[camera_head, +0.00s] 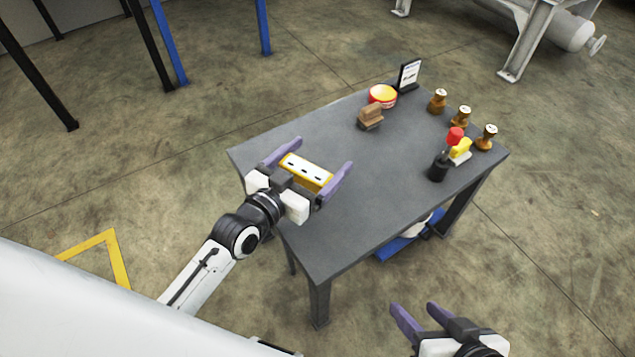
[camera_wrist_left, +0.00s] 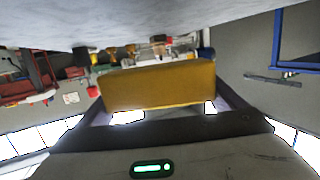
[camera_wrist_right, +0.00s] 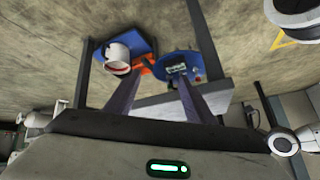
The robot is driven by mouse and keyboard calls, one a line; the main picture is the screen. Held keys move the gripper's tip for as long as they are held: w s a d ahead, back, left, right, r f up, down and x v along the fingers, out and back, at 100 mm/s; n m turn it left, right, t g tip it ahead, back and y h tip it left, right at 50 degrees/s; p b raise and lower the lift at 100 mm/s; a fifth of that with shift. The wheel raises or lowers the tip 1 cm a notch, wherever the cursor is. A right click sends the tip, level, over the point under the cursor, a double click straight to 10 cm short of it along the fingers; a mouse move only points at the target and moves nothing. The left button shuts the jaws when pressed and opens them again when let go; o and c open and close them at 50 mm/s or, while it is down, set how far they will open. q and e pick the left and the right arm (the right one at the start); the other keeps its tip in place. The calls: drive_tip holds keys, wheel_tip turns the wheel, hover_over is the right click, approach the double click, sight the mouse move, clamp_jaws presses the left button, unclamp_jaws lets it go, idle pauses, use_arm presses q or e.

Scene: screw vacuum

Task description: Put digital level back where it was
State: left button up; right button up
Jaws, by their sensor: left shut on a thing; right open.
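The digital level is a yellow bar (camera_head: 306,172) with dark marks on its upper face. It is in my left gripper (camera_head: 322,154), between the purple fingers, over the left end of the grey table (camera_head: 350,220). In the left wrist view the level (camera_wrist_left: 160,85) fills the middle, with the grey tabletop close beside it. I cannot tell whether it touches the table. My right gripper (camera_head: 414,311) is open and empty, low in front of the table; its two fingers also show apart in the right wrist view (camera_wrist_right: 155,85).
On the table's far side stand a red-yellow round container (camera_head: 382,95), a brown block (camera_head: 370,117), a small sign (camera_head: 409,74), several brown stamp-like pieces (camera_head: 461,115), a dark cup (camera_head: 438,168) and a yellow item (camera_head: 460,150). The table's middle is clear. A blue item (camera_head: 400,247) is below.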

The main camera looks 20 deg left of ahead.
sight(316, 176)
use_arm(q)
drive_tip(key=shift+f, duration=0.9)
wheel_tip(316, 176, down, 3)
drive_tip(key=shift+f+b, duration=0.15)
drive_tip(key=shift+b, duration=1.05)
drive_tip(key=shift+f, duration=0.25)
drive_tip(key=shift+r, duration=0.15)
drive_tip(key=shift+f, duration=0.2)
drive_tip(key=o, duration=1)
use_arm(e)
drive_tip(key=shift+w+a+r+t+y, duration=0.2)
drive_tip(key=shift+a+r+y, duration=0.05)
drive_tip(key=shift+a+r, duration=0.2)
drive_tip(key=shift+w+a+r+t+y, duration=0.2)
drive_tip(key=shift+a+r+y, duration=0.05)
drive_tip(key=shift+a+r, duration=0.2)
